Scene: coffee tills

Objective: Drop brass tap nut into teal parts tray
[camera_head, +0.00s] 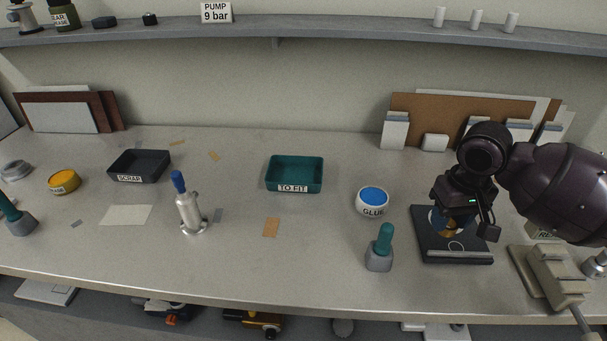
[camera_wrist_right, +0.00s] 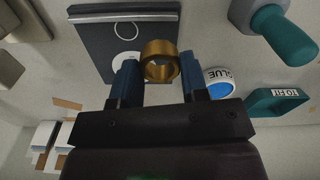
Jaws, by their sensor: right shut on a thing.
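The brass tap nut (camera_wrist_right: 160,62) is a gold ring held between the two blue fingers of my right gripper (camera_wrist_right: 156,78) in the right wrist view. In the head view my right gripper (camera_head: 448,226) is over the dark square mat at the right, and mostly hides the nut. The teal parts tray (camera_head: 294,174), labelled TO FIT, stands mid-bench, left of my right gripper. It looks empty. A corner of the teal tray shows at the right of the right wrist view (camera_wrist_right: 262,106). My left gripper is in neither view.
The dark mat (camera_head: 456,253) lies under the gripper. A white GLUE pot (camera_head: 373,209) and a teal-handled grey tool (camera_head: 380,254) stand between it and the tray. A silver cylinder (camera_head: 190,212) and black SCRAP tray (camera_head: 140,166) are left. A vise-like block (camera_head: 550,272) is right.

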